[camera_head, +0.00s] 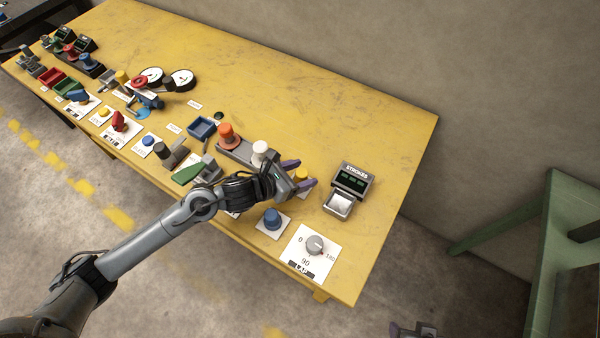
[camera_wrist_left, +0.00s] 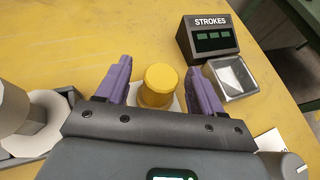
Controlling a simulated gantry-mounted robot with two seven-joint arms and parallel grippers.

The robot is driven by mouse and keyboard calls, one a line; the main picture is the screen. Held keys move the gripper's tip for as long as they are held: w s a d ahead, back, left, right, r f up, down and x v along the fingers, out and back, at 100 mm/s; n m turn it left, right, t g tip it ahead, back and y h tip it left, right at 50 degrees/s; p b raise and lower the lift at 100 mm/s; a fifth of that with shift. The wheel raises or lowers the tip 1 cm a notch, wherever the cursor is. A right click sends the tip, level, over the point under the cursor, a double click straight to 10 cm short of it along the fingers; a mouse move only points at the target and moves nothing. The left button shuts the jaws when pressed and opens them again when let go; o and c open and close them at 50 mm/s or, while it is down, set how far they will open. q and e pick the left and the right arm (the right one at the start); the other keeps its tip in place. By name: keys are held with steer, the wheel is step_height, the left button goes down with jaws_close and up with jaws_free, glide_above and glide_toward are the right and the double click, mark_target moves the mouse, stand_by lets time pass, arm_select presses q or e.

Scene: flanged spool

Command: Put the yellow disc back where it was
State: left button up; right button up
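A yellow round piece (camera_head: 302,174) stands on a white card near the right end of the row on the bench. In the left wrist view it is a short yellow cylinder (camera_wrist_left: 160,84) with a flat top, upright between my fingers. My left gripper (camera_head: 299,174) is open around it; the left wrist view shows a gap between each purple finger (camera_wrist_left: 160,86) and the yellow piece.
A STROKES display box (camera_head: 351,185) with a metal tray stands right of the gripper. A blue knob (camera_head: 272,218) and a grey dial (camera_head: 315,245) lie toward the front edge. A grey rail with orange (camera_head: 228,134) and white (camera_head: 260,150) spools is left. The bench's back is clear.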

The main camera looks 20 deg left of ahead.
arm_select(q)
steer(key=shift+r, duration=0.25)
steer(key=p+v, duration=0.1)
steer(key=v, duration=1.1)
steer(key=shift+f+p, duration=0.2)
steer(key=shift+p, duration=0.1)
